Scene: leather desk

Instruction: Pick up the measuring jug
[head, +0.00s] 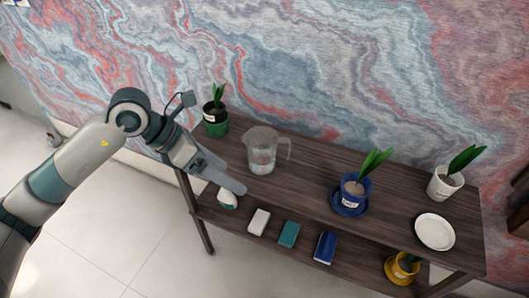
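The measuring jug (262,152) is clear, with a handle on its right side. It stands upright on the top board of a dark wooden shelf, left of the middle. My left gripper (234,177) is just left of and in front of the jug, over the shelf's front left part. Its fingers look spread apart with nothing between them, and they point toward the right. I see a small gap between the fingers and the jug. My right gripper is not in view.
Right of the jug are a blue potted plant (352,192), a white pot (443,186) and a white dish (435,232). The lower board (274,243) holds several small items. A patterned wall stands behind.

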